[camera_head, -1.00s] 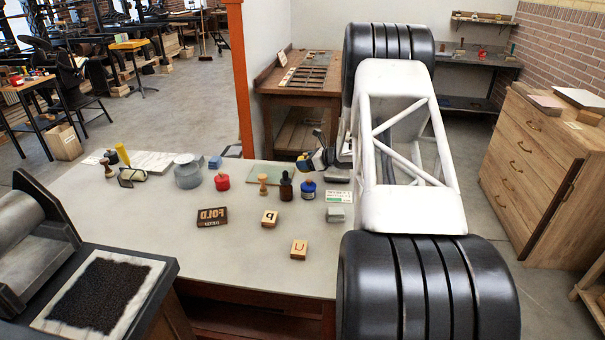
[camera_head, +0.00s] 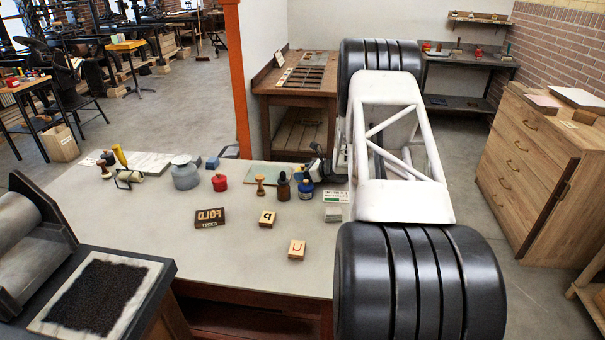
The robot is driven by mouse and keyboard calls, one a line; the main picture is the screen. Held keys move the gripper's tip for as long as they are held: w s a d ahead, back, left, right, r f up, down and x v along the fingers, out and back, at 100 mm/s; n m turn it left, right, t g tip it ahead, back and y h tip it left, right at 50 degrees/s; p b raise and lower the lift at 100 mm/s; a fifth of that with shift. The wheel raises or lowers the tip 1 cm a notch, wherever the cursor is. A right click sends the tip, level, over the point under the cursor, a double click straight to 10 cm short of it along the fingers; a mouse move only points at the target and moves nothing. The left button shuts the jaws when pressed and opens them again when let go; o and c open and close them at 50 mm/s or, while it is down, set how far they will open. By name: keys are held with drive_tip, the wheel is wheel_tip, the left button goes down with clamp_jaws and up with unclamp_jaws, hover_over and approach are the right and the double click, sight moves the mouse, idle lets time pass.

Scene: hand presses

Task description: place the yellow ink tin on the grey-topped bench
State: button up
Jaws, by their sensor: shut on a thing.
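The grey-topped bench (camera_head: 150,240) fills the lower middle of the view. My gripper (camera_head: 310,168) is at the bench's far right part, low over the top behind the blue ink bottle (camera_head: 305,189). My own arm hides much of it. A small yellow patch (camera_head: 303,171) shows at its fingers, above the bottle; this fits the yellow ink tin, held in the shut jaws. Most of the tin is hidden. I cannot tell whether it touches the bench top.
Near the gripper stand a dark bottle (camera_head: 284,187), a wooden-handled stamp (camera_head: 260,186) and a small grey block (camera_head: 333,212).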

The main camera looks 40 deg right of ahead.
drive_tip(key=shift+f, duration=0.15)
drive_tip(key=o, duration=1.1)
drive_tip(key=v, duration=1.2)
